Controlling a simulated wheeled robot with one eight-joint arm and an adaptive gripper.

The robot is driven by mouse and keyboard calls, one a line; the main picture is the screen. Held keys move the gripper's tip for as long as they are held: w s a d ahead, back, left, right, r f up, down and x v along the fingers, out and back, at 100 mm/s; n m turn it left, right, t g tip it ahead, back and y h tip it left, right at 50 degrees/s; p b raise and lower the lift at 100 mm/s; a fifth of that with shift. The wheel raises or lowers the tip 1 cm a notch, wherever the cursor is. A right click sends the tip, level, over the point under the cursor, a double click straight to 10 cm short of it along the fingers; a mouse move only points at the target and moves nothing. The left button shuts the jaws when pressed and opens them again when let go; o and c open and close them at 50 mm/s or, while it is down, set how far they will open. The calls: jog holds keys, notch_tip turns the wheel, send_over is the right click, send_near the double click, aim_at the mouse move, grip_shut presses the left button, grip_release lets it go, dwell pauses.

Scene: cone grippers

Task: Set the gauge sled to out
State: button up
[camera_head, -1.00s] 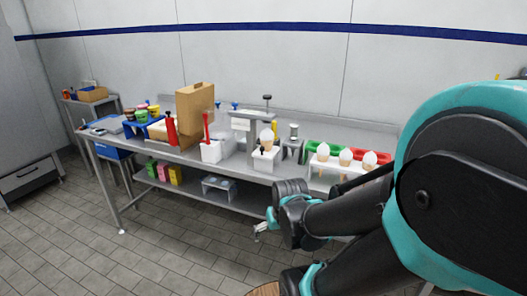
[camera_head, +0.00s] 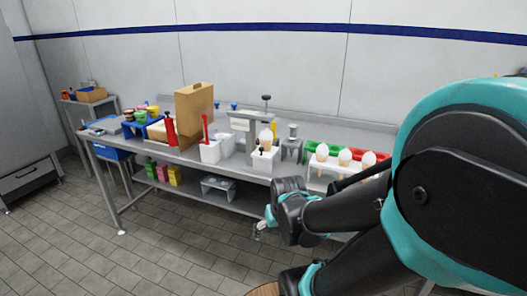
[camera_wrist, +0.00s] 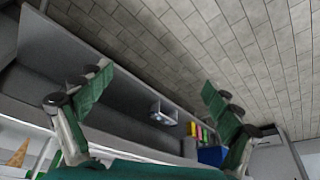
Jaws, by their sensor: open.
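A grey gauge stand (camera_head: 252,127) with a black knob on top stands near the middle of the steel bench. In front of it is a white block (camera_head: 264,162) with a small black knob, holding a cone with a white top (camera_head: 266,139); this looks like the gauge sled, but I cannot tell its setting. My gripper (camera_head: 260,227) is in front of the bench, below the bench top and apart from the block. In the wrist view, my gripper (camera_wrist: 154,82) has its two green fingers spread wide with nothing between them.
The tiled floor (camera_head: 150,260) in front is clear.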

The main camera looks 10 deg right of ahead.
jog(key=w+r+m, duration=0.2)
jog(key=w+r, duration=0.3)
jog(key=w+r+m+h, duration=0.1)
jog(key=w+r+m, duration=0.1)
jog(key=w+r, duration=0.4)
jog(key=w+a+r+m+g+h, duration=0.1)
jog(key=w+r, duration=0.5)
jog(key=shift+a+m, duration=0.1)
jog(key=shift+m, duration=0.3)
jog(key=c, duration=1)
jog(key=m+h, duration=0.2)
jog(key=m, duration=0.4)
send_near(261, 148)
jog(key=shift+g, duration=0.4)
jog(key=x, duration=0.8)
jog(key=shift+w+f, duration=0.15)
jog(key=shift+w, duration=0.3)
jog(key=shift+c, duration=0.7)
grip_shut()
